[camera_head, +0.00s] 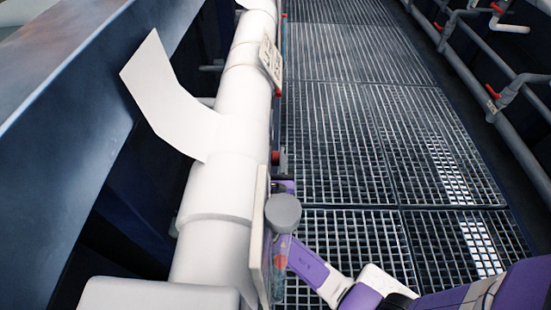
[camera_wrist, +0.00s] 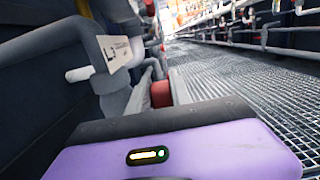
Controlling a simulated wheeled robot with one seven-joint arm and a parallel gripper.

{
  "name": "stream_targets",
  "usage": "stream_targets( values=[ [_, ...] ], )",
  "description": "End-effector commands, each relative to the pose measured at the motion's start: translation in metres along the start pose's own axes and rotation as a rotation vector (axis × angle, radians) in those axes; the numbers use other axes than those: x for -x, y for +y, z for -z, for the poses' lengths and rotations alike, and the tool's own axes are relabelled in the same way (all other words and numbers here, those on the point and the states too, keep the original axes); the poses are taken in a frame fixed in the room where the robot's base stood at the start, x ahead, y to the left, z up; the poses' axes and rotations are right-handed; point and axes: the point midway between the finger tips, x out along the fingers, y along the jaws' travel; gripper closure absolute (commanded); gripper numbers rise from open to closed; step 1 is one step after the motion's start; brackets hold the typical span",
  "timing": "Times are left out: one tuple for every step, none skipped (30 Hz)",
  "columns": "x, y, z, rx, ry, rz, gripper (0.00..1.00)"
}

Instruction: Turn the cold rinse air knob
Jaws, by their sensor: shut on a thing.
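My gripper (camera_head: 284,188) is beside the thick white pipe (camera_head: 222,205), at the right side of a thin pale panel (camera_head: 258,238). The purple and dark body of the gripper (camera_wrist: 170,150) fills the bottom of the wrist view. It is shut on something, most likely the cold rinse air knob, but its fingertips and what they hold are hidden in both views. A red knob (camera_head: 276,157) shows just beyond the gripper, apart from it. A red knob also shows beyond the gripper body in the wrist view (camera_wrist: 160,93).
A pale label plate (camera_head: 270,62) stands farther along the pipe, with another red knob (camera_head: 278,92) near it. A dark grating walkway (camera_head: 350,130) lies open to the right. Grey pipes with red handles (camera_head: 492,91) line its far side.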

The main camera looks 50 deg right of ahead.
Motion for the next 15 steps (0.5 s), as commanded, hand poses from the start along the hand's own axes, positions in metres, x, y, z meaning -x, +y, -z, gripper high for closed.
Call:
stream_targets(
  values=[
    [0.0007,-0.0001,0.0063,0.001,-0.016,0.000,1.00],
    [0.0009,0.0000,0.0059,0.000,-0.025,0.000,1.00],
    [0.0010,0.0000,0.0050,0.000,-0.037,0.000,1.00],
    [0.0011,0.0000,0.0043,0.000,-0.044,0.000,1.00],
    [0.0013,-0.0001,0.0037,-0.001,-0.050,0.000,1.00],
    [0.0014,-0.0002,0.0029,-0.001,-0.056,0.000,1.00],
    [0.0015,-0.0002,0.0022,-0.001,-0.059,0.000,1.00],
    [0.0015,-0.0002,0.0016,-0.001,-0.062,0.000,1.00],
    [0.0016,-0.0002,0.0009,-0.001,-0.064,0.000,1.00],
    [0.0016,-0.0002,0.0004,-0.001,-0.065,0.000,1.00],
    [0.0016,-0.0002,0.0001,-0.001,-0.065,0.000,1.00],
    [0.0016,-0.0002,-0.0002,-0.001,-0.065,0.000,1.00],
    [0.0016,-0.0002,-0.0002,-0.001,-0.065,0.000,1.00],
    [0.0017,-0.0002,-0.0002,-0.001,-0.064,0.000,1.00],
    [0.0017,-0.0002,-0.0001,-0.001,-0.064,0.000,1.00]
  ],
)
